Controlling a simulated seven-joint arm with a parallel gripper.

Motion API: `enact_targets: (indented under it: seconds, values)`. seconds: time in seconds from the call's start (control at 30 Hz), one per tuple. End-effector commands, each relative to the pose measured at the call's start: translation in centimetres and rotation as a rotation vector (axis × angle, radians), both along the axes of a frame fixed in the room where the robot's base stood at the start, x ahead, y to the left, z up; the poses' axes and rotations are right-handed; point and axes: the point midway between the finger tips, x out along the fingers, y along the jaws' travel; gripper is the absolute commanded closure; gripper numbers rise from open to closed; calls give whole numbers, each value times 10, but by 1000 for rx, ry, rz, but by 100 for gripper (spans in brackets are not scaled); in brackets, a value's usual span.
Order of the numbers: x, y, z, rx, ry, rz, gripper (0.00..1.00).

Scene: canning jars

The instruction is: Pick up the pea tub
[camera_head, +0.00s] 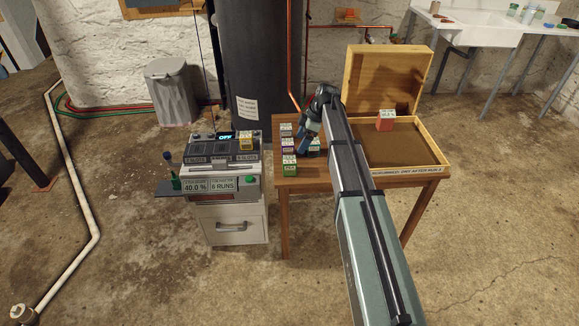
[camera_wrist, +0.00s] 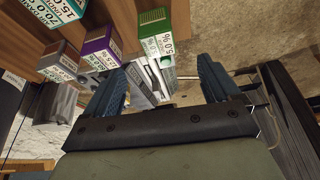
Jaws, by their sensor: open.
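A green tub (camera_head: 290,168) stands at the near left of the wooden table. It also shows in the wrist view (camera_wrist: 155,22), with a label ending in 5.0 %. Its colour suits peas, but I cannot read its name. My gripper (camera_head: 306,145) is over the table's left part, behind the green tub in the head view. In the wrist view my gripper (camera_wrist: 162,82) is open and empty, its blue fingers spread apart. The green tub appears beyond the fingertips, roughly between them and apart from them.
A purple tub (camera_head: 288,146) and a grey tub (camera_head: 286,130) stand behind the green one in a row. A teal tub (camera_head: 315,147) is to their right, partly hidden. A red tub (camera_head: 385,125) is in the open wooden box (camera_head: 410,172). A yellow tub (camera_head: 246,143) sits on the machine (camera_head: 205,160).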

Motion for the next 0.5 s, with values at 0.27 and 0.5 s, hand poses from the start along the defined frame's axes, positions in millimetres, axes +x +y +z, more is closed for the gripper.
enact_targets:
  seconds: [0.27, 0.5]
  values:
    - [0, 6, -15, -1, -25, 66, 11]
    - [0, 21, -54, -1, -26, 64, 11]
